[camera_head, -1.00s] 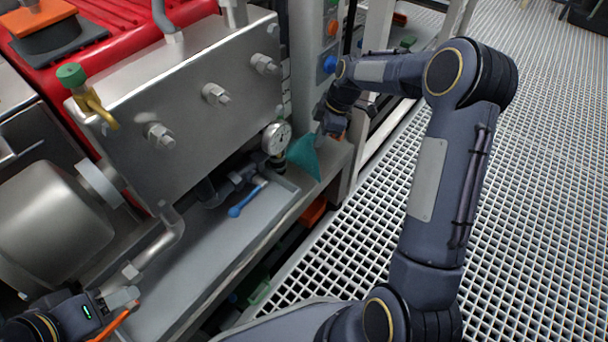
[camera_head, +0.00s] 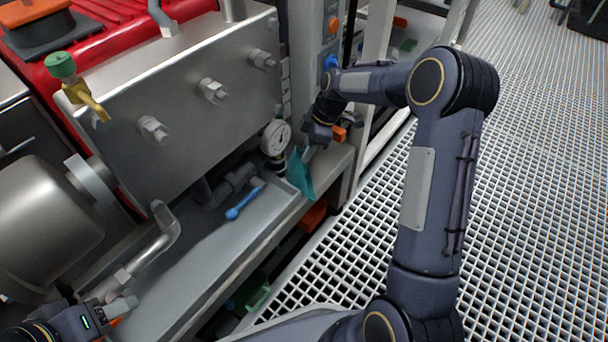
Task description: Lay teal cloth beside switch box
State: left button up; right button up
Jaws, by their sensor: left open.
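The teal cloth (camera_head: 300,174) hangs in a narrow, folded shape at the right end of the grey metal ledge, beside the pressure gauge. My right gripper (camera_head: 306,150) is at the cloth's upper edge and appears shut on it; the fingertips are small and partly hidden. The switch box (camera_head: 328,42), a grey upright panel with orange and blue buttons, stands behind and above my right gripper. My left gripper (camera_head: 122,312) is open at the lower left, over the near end of the ledge, away from the cloth and partly cut off by the frame.
A pressure gauge (camera_head: 276,138) stands just left of the cloth. A blue-handled valve (camera_head: 244,203) lies along the grey ledge tray (camera_head: 205,258). A steel plate block (camera_head: 190,95) with large bolts rises behind. An orange object (camera_head: 313,216) sits below the ledge. White grating floor lies right.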

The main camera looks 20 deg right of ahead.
jog(key=o, duration=0.7)
jog(key=p+v, duration=0.3)
jog(key=v, duration=0.4)
jog(key=shift+d+r, duration=0.1)
jog(key=shift+r, duration=0.25)
jog(key=shift+s, duration=0.1)
